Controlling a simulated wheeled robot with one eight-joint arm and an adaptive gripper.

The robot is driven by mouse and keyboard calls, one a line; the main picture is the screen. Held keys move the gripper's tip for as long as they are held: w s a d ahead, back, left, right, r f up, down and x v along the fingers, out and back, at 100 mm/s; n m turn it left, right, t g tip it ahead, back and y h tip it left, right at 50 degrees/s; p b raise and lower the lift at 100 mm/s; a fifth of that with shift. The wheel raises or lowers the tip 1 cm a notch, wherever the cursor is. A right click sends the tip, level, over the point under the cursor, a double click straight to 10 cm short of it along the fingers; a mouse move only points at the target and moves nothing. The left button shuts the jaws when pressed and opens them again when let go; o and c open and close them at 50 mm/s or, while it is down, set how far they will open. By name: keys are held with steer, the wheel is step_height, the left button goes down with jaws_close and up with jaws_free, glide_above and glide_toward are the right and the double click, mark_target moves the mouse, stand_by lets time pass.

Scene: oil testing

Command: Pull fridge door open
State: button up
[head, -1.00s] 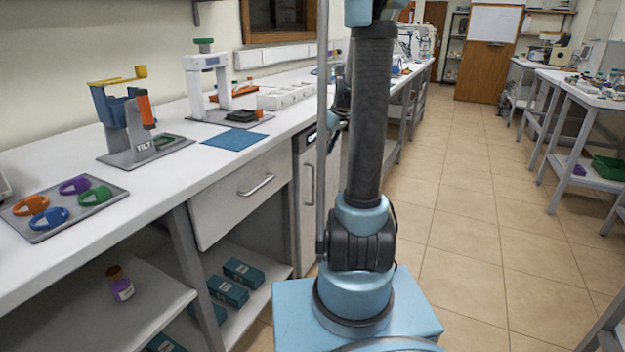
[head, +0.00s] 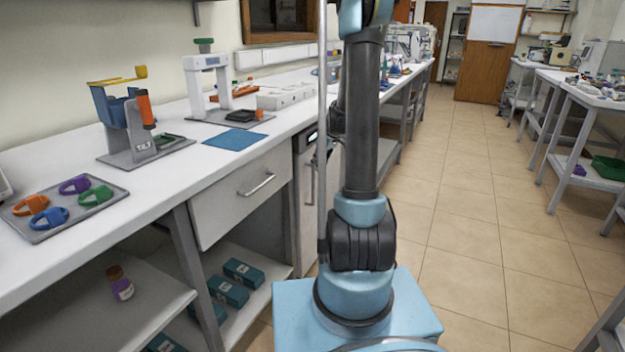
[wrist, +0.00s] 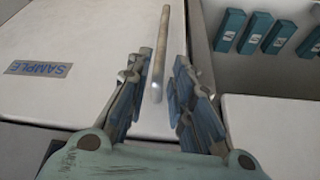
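The fridge door (head: 302,215) is the pale panel under the bench, right of the drawer, partly hidden behind my arm in the head view. It looks shut. Its upright bar handle (head: 311,185) shows beside my arm. In the wrist view the door (wrist: 70,95) fills the left side with an upside-down "SAMPLE" label (wrist: 39,69). The handle (wrist: 160,50) runs between the fingertips of my gripper (wrist: 166,60). The fingers are apart, with visible gaps to the bar on both sides. In the head view my gripper is mostly hidden behind my arm.
A drawer (head: 240,195) with its own handle is left of the fridge. Teal boxes (head: 229,291) lie on the shelf below. The bench top (head: 180,180) carries a tray of coloured rings (head: 65,205) and test stands. The tiled floor (head: 480,220) at right is clear.

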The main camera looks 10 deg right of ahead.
steer(key=x, duration=0.8)
steer(key=shift+a+f, duration=0.1)
steer(key=shift+f, duration=0.05)
jaws_close()
